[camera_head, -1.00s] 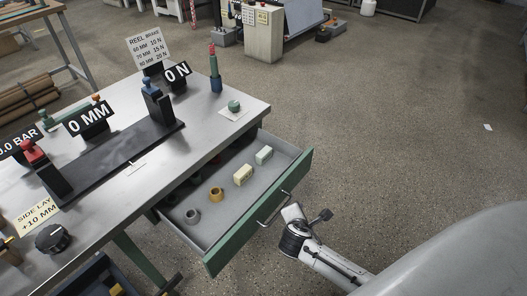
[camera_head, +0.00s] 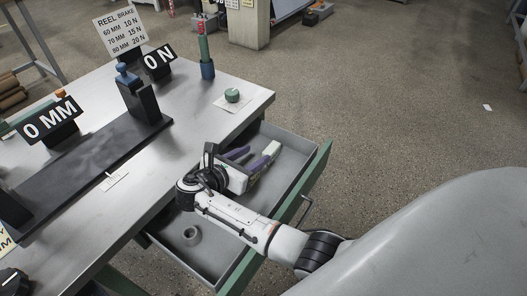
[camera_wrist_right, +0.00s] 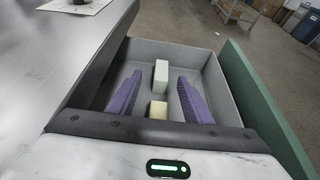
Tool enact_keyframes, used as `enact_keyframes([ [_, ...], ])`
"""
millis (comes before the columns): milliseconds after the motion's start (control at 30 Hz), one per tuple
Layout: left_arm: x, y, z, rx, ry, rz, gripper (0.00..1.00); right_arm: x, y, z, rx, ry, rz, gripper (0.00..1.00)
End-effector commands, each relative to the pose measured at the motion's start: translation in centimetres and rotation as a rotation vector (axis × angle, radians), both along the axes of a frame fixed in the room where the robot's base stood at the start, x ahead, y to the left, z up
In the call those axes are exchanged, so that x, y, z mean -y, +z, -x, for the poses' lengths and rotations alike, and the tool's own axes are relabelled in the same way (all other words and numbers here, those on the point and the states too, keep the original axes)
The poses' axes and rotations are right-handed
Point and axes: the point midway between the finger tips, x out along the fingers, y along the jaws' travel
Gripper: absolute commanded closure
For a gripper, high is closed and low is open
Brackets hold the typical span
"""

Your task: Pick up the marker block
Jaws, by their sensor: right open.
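Two small blocks lie in the open drawer (camera_head: 292,158): a pale green block (camera_head: 272,148) and a cream block, and I cannot tell by any label which is the marker block. My right gripper (camera_head: 257,155) reaches over the drawer with its purple fingers open. In the right wrist view the pale green block (camera_wrist_right: 161,76) stands between the fingertips, with a gap on either side. The cream block (camera_wrist_right: 157,109) is nearer the palm, also between the fingers, partly cut off by the gripper body. My left gripper is not in view.
A grey ring (camera_head: 191,235) lies in the drawer's near part. The drawer's green front (camera_head: 318,172) and grey side walls surround the gripper. The metal table (camera_head: 190,120) is close on the left, with a green knob (camera_head: 232,95) near its corner.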

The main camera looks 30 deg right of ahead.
Motion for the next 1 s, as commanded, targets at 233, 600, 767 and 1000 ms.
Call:
enact_keyframes([
  [233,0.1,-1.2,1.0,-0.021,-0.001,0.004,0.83,3.0,-1.4,-1.2,-0.001,-0.002,0.0,0.55],
  [600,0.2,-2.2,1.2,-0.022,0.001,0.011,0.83,6.1,-3.3,-2.4,0.001,-0.001,0.0,0.55],
  [767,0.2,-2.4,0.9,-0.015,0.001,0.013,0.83,8.0,-4.3,-3.1,0.001,-0.001,-0.003,0.55],
  [1000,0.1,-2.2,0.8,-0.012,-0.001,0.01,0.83,8.3,-4.3,-3.3,0.001,0.0,-0.004,0.55],
])
